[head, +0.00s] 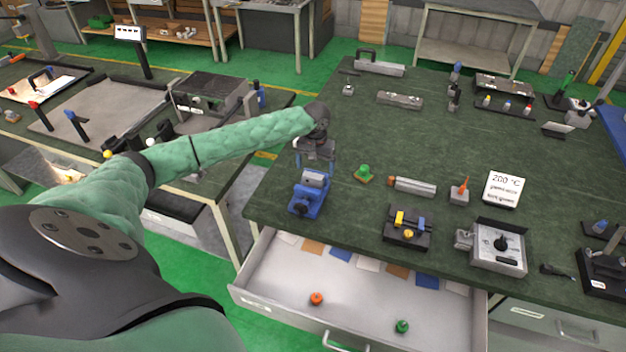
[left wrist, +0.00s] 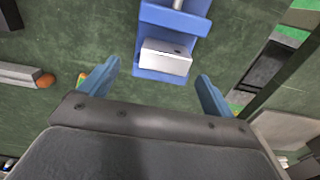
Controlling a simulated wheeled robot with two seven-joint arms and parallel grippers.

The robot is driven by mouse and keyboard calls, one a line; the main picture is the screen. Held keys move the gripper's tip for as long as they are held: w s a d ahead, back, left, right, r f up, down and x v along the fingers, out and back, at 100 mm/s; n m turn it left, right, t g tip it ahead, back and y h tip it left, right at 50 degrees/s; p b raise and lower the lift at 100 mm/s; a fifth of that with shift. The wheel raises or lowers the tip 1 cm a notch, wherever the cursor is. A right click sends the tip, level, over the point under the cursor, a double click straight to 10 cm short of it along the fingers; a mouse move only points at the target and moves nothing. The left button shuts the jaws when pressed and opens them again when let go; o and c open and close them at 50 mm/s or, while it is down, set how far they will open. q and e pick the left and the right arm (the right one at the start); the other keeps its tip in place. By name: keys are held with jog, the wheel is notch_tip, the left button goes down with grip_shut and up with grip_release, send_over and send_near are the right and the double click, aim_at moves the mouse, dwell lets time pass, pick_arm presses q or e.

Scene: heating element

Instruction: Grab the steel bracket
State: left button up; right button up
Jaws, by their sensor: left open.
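A blue vise-like holder (head: 307,203) stands at the near left edge of the green table. A grey metal piece (head: 315,180), which looks like the steel bracket, sits in its top. In the left wrist view this piece (left wrist: 165,60) shows as a pale block within the blue holder (left wrist: 172,18), ahead of the fingers. My left gripper (head: 314,163) is just above the holder, pointing down, with its blue fingers apart and nothing between them. A gap to the piece seems to remain, but its size is hard to tell. My right gripper is not in view.
A yellow-and-black fixture (head: 407,230) and a dial box (head: 498,248) stand nearer the front. An open drawer (head: 270,292) juts out below. The table's middle is clear.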

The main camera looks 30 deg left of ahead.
aim_at(313, 175)
pick_arm(q)
jog(key=shift+s+f, duration=0.1)
jog(key=f+p, duration=0.2)
jog(key=f, duration=0.1)
jog(key=f+p, duration=0.1)
jog(key=shift+s+a+f+p, duration=0.15)
jog(key=shift+a+f+p, duration=0.1)
jog(key=shift+p, duration=0.1)
jog(key=shift+f, duration=0.25)
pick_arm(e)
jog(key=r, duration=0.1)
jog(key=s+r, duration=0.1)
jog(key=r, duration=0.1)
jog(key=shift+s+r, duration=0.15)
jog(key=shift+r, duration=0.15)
pick_arm(q)
jog(key=shift+c, duration=0.2)
jog(key=c, duration=1.1)
jog(key=shift+c, duration=0.4)
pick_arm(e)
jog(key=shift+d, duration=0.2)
pick_arm(q)
jog(key=shift+a+r, duration=0.1)
jog(key=shift+r, duration=0.1)
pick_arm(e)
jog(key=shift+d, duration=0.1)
